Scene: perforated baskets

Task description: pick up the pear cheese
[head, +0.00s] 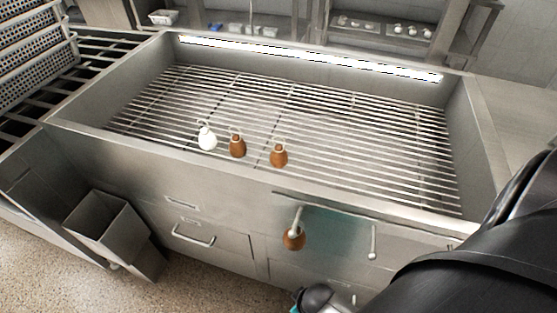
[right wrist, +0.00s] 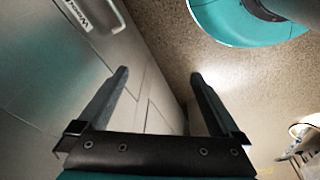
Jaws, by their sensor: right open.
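On the slatted rack of the steel basin stand a white pear-shaped cheese (head: 207,139), a brown one (head: 238,147) to its right, and another brown one (head: 280,156) further right. Each has a small loop or stem at the top. A further brown pear cheese (head: 294,240) appears to hang from a pale handle on the basin's front. My right gripper (right wrist: 160,77) is open and empty in the right wrist view, with steel cabinet front and floor beyond its fingers. No cheese shows in that view. My left gripper is not in view.
The basin's raised front rim (head: 330,195) runs between the rack and the drawer fronts. A grey bin (head: 105,232) stands at the lower left. Perforated baskets (head: 35,62) are stacked at the upper left. The rack's back and right are clear.

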